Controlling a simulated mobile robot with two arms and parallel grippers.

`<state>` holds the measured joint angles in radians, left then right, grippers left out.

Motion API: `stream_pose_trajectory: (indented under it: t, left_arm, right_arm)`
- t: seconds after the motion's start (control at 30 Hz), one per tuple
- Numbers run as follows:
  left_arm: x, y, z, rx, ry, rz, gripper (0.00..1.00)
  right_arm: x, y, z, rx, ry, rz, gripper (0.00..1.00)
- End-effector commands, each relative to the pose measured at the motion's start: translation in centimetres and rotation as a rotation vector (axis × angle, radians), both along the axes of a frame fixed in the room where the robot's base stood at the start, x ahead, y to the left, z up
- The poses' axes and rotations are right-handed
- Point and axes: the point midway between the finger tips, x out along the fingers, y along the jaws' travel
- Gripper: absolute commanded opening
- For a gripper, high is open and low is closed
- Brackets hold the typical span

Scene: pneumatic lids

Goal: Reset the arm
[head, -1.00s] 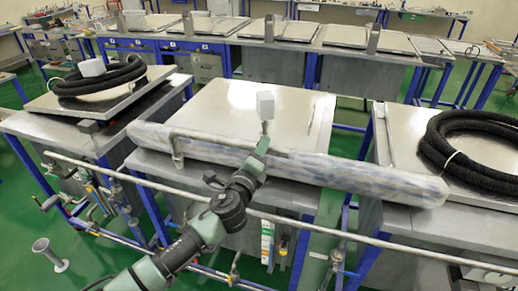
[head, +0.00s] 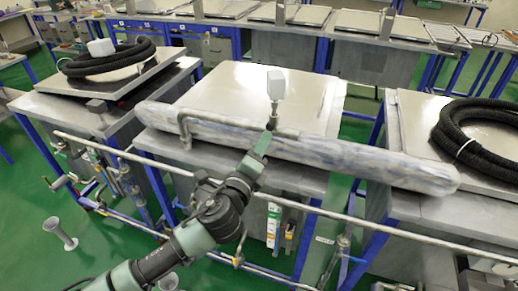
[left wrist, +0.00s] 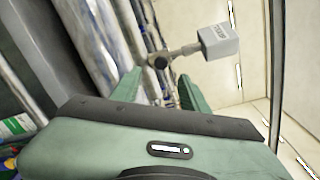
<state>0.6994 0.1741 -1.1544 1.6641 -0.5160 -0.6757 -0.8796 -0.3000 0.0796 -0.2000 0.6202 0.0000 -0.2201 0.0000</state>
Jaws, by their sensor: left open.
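My left gripper (head: 264,143) is at the front of the middle metal lid (head: 225,95), by the grey bar (head: 228,125) and a long plastic-wrapped roll. A white block (head: 276,83) on a short stem stands just beyond the gripper. In the left wrist view my open gripper (left wrist: 158,88) has its two green fingers spread. The block (left wrist: 218,41) there shows up and to the right of them. Its stem runs to a dark round knob beyond the gap, and I see nothing gripped. My right gripper is out of view.
The wrapped roll (head: 390,166) runs along the front of the middle table and reaches to the right one. Black hoses lie coiled on the left lid (head: 107,62) and right lid (head: 487,130). A pipe rail (head: 330,214) crosses in front. More benches stand behind.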

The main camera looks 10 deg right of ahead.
Motion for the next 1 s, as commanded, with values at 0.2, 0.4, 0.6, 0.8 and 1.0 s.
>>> stream_pose_trajectory:
  t: [0.2, 0.4, 0.6, 0.8, 1.0]
  left_arm:
    - [-0.1, 0.1, 0.0, 0.001, 0.000, 0.000, 0.45]
    - [-0.1, 0.1, 0.0, 0.000, 0.001, 0.000, 0.45]
    - [0.9, 1.3, -3.3, -0.033, 0.077, 0.036, 0.45]
    - [2.9, 6.2, -15.6, -0.186, 0.371, 0.178, 0.45]
    - [1.7, 11.9, -28.5, -0.358, 0.656, 0.353, 0.45]
  right_arm:
    - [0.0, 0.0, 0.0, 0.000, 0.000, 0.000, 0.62]
    - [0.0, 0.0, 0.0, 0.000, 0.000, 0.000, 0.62]
    - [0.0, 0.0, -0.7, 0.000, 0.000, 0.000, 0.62]
    - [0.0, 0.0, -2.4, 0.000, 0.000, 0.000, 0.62]
    - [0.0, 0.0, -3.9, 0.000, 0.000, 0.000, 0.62]
